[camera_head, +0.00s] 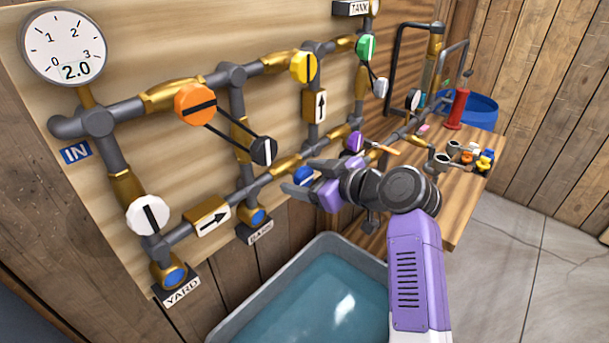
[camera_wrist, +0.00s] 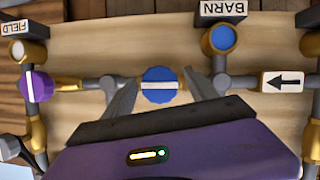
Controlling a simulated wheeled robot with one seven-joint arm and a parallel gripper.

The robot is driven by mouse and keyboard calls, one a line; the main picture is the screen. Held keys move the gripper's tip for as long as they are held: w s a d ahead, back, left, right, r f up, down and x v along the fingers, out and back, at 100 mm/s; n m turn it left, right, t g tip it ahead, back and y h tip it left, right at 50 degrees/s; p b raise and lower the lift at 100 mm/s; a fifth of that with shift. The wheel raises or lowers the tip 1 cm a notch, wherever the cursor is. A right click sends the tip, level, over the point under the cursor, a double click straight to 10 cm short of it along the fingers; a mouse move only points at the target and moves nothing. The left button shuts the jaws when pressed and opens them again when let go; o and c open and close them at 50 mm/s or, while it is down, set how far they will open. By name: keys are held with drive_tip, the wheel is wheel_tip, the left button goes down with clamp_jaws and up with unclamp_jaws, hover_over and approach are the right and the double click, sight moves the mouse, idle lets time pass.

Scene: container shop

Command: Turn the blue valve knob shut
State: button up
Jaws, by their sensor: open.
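The blue valve knob (camera_wrist: 160,86) sits on the lower pipe run, and its white bar lies level in the wrist view, in line with the pipe. In the head view the blue knob (camera_head: 303,175) is partly hidden by my gripper (camera_head: 298,178). My gripper is open in front of the panel. In the wrist view its two fingers (camera_wrist: 163,92) stand on either side of the knob, with a visible gap on each side. I cannot tell how far the fingertips are from the knob in depth.
A purple knob (camera_wrist: 37,86) is on the pipe left of the blue knob in the wrist view. Orange (camera_head: 196,105), yellow (camera_head: 303,65) and white (camera_head: 148,216) knobs are also on the panel. A water tub (camera_head: 232,320) stands below. A wooden bench (camera_head: 462,205) is at right.

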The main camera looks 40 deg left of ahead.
drive_tip(key=c, duration=1.4)
drive_tip(key=shift+f, duration=0.1)
drive_tip(key=m+g+b, duration=0.2)
drive_tip(key=m, duration=0.1)
drive_tip(key=m+g+b, duration=0.2)
drive_tip(key=m, duration=0.1)
drive_tip(key=shift+w+f+y+b, duration=0.1)
drive_tip(key=shift+y+b, duration=0.2)
drive_tip(key=m+g+y+b, duration=0.1)
drive_tip(key=m+g+b, duration=0.1)
drive_tip(key=m+b, duration=0.1)
drive_tip(key=shift+m, duration=0.5)
drive_tip(key=shift+m+g+y+b, duration=0.75)
drive_tip(key=shift+m+b, duration=0.4)
drive_tip(key=shift+m, duration=0.35)
